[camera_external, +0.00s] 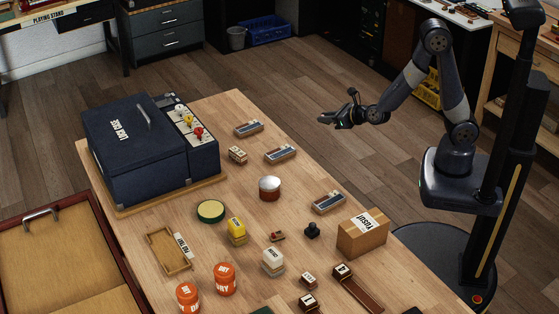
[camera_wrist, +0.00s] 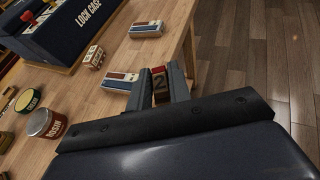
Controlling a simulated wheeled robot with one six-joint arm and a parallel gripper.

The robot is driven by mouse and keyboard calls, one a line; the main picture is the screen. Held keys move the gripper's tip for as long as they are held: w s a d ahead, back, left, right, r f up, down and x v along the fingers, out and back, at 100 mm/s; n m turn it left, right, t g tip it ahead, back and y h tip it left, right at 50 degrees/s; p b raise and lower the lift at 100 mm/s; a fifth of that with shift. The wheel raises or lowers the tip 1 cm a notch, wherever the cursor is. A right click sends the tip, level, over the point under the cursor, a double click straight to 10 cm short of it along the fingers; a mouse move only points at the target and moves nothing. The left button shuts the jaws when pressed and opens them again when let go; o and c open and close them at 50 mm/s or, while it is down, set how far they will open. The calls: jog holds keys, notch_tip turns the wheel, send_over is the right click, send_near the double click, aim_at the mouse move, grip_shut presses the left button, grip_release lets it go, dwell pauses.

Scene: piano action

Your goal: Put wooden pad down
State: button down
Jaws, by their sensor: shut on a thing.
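My gripper (camera_external: 328,118) is raised beyond the right edge of the table, above the floor side. In the wrist view, my gripper (camera_wrist: 160,84) is shut on a small wooden pad (camera_wrist: 160,86) with a red upper end and a dark "2" on its face. The pad sits between the two fingers, clear of the tabletop. In the external view the pad is too small and dark to make out at the fingertips.
The wooden table (camera_external: 240,110) holds a dark blue lock case (camera_external: 140,150), several blue-and-white boxes (camera_external: 281,154), a rosin tin (camera_external: 269,188), a cardboard box (camera_external: 362,233) and a slotted wooden strip (camera_external: 358,290). Small labelled wooden blocks (camera_external: 308,281) stand near the front. Bare wood lies between them.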

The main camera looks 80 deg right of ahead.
jog(key=shift+a, duration=0.1)
jog(key=w+a+n+y, duration=0.2)
jog(key=w+a, duration=0.4)
jog(key=a, duration=0.3)
jog(key=n+y+b, duration=0.2)
jog(key=n+y, duration=0.4)
jog(key=y, duration=0.1)
send_over(269, 227)
jog(key=shift+g, duration=0.3)
notch_tip(269, 227, down, 7)
jog(key=shift+f, duration=2.25)
jog(key=shift+f+b, duration=0.2)
jog(key=shift+b, duration=0.15)
jog(key=c, duration=1.3)
grip_release()
